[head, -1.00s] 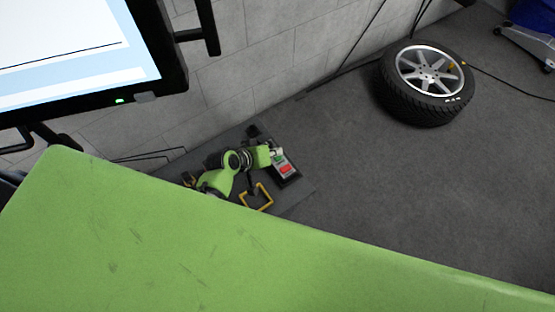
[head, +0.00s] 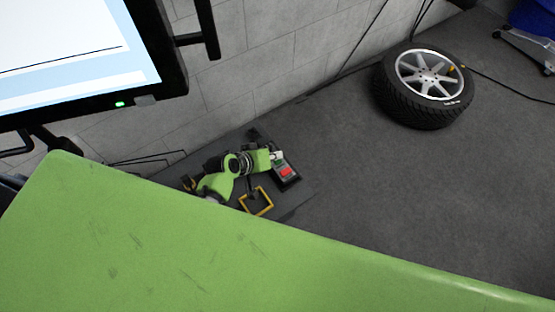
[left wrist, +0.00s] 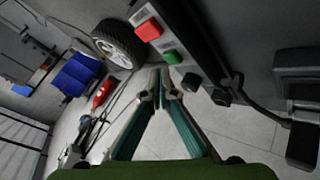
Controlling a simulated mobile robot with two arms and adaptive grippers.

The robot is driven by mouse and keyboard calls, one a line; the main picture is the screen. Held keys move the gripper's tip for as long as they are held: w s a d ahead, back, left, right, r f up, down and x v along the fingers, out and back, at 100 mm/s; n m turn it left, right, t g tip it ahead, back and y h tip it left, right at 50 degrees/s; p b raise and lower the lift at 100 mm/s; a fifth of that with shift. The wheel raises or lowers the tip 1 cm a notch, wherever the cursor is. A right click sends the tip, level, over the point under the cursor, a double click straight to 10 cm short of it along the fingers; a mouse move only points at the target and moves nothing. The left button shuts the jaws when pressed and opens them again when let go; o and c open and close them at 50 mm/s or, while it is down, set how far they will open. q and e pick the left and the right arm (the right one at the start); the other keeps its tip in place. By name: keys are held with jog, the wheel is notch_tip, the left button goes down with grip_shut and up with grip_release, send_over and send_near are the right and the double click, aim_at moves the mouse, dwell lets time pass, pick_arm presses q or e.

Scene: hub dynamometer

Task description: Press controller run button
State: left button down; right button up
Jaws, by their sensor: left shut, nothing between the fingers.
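The controller (head: 288,181) is a dark box on a dark flat surface by the wall, with a red button (head: 286,172) on its face. In the left wrist view, the red button (left wrist: 149,30) and a green button (left wrist: 172,57) show side by side. My left gripper (head: 277,156) is shut and empty. Its tips lie over the green button's end of the controller and largely hide that button in the head view. In the left wrist view, the fingertips (left wrist: 160,73) are just below the green button. I cannot tell if they touch it. My right gripper is not in view.
A monitor (head: 70,50) hangs at the upper left. A yellow square frame (head: 257,201) is close to my left gripper. A wheel with tyre (head: 425,86) lies on the floor at upper right, with cables near it. Grey floor (head: 400,190) is clear at right.

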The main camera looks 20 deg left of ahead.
pick_arm(q)
jog(key=shift+f, duration=0.1)
dwell(0.3)
jog(key=shift+f, duration=0.3)
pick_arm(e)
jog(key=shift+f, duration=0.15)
pick_arm(q)
jog(key=shift+f+b, duration=0.5)
jog(key=shift+f, duration=0.05)
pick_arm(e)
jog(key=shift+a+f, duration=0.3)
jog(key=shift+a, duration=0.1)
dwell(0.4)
pick_arm(q)
jog(key=shift+r+p, duration=0.95)
jog(key=shift+p, duration=0.15)
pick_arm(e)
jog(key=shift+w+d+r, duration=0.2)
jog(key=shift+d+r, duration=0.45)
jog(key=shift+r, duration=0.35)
